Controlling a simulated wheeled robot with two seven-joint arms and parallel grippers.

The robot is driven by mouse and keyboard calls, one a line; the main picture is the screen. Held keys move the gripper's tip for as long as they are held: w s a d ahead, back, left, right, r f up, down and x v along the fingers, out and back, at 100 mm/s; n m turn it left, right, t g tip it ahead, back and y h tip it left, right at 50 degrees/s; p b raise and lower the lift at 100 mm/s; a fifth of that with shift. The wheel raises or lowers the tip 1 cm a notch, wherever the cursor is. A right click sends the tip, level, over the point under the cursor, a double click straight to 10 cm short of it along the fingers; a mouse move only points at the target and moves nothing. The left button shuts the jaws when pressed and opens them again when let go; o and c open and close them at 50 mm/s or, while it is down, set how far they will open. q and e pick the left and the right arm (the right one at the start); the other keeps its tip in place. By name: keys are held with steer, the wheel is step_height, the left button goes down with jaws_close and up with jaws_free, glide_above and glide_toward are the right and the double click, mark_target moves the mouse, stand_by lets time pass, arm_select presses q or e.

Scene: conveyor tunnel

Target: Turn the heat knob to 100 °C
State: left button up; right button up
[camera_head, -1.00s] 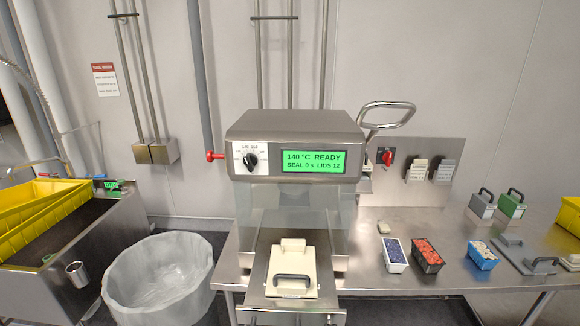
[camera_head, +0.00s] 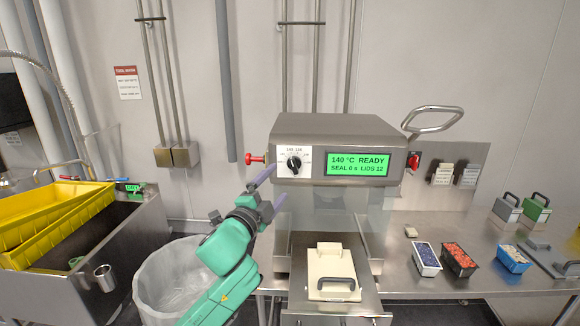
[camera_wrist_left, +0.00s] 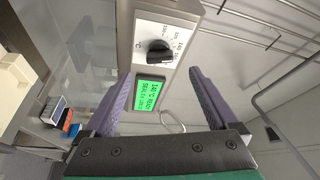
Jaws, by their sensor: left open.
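The heat knob (camera_head: 294,164) is a black dial on a white scale plate at the left of the sealing machine's (camera_head: 340,132) front. The green display (camera_head: 356,163) beside it reads 140 °C READY, SEAL 0 s, LIDS 12. My left gripper (camera_head: 270,186) is open and empty, just below and left of the knob, apart from it. In the left wrist view the knob (camera_wrist_left: 159,50) and the display (camera_wrist_left: 148,96) show beyond and between the two purple fingers (camera_wrist_left: 158,85). My right gripper is not in view.
A red-knobbed lever (camera_head: 250,159) sticks out at the machine's left side, close to my left fingers. A lined bin (camera_head: 165,285) stands below my left arm. Small trays, including a blue one (camera_head: 513,259), sit on the steel table at right.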

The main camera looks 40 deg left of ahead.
mark_target(292, 169)
arm_select(q)
steer(key=x, duration=0.2)
steer(key=p+x, duration=0.1)
steer(key=x, duration=0.2)
steer(key=p+x, duration=0.1)
steer(key=x, duration=0.2)
steer(key=shift+w+d+r, duration=0.15)
steer(key=shift+d, duration=0.1)
steer(key=shift+w+a, duration=0.2)
steer(key=shift+w, duration=0.25)
steer(key=c, duration=1.4)
